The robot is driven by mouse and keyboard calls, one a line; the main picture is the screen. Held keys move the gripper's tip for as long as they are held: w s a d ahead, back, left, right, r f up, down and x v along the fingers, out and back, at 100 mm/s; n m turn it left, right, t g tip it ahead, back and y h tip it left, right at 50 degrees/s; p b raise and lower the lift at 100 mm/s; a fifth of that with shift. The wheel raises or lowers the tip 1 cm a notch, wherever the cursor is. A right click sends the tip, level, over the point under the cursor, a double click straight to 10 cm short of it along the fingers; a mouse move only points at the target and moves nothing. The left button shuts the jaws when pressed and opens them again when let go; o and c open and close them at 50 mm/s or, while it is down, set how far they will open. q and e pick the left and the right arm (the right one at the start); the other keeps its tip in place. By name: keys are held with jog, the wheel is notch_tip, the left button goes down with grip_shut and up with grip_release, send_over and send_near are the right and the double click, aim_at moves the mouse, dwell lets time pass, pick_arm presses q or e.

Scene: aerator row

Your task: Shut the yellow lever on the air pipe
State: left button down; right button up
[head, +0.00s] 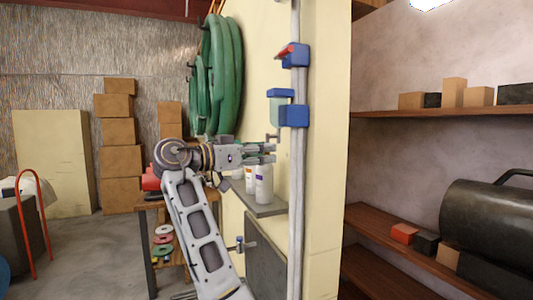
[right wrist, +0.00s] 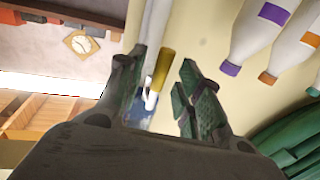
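The pale air pipe (head: 297,190) runs upright along the corner of the cream wall. It carries a blue fitting with a red part (head: 294,55) and a lower blue fitting (head: 293,116). The yellow lever (right wrist: 161,68) shows in the right wrist view, a short stub on a whitish stem, between the fingers. No yellow shows on the pipe in the head view. My right gripper (head: 268,152) is just left of the pipe, below the lower fitting. In the right wrist view my right gripper (right wrist: 165,97) is open, with gaps beside the lever. Contact cannot be told. My left gripper is out of view.
White bottles (head: 263,184) stand on a small wall shelf (head: 265,210) below my right gripper. A green hose (head: 222,75) hangs behind it. Wooden shelves (head: 385,234) with a dark tank (head: 490,225) are right of the wall. Floor at left is partly clear.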

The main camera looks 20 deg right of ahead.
jog(key=shift+a, duration=0.15)
jog(key=shift+c, duration=0.2)
grip_shut()
dwell(0.4)
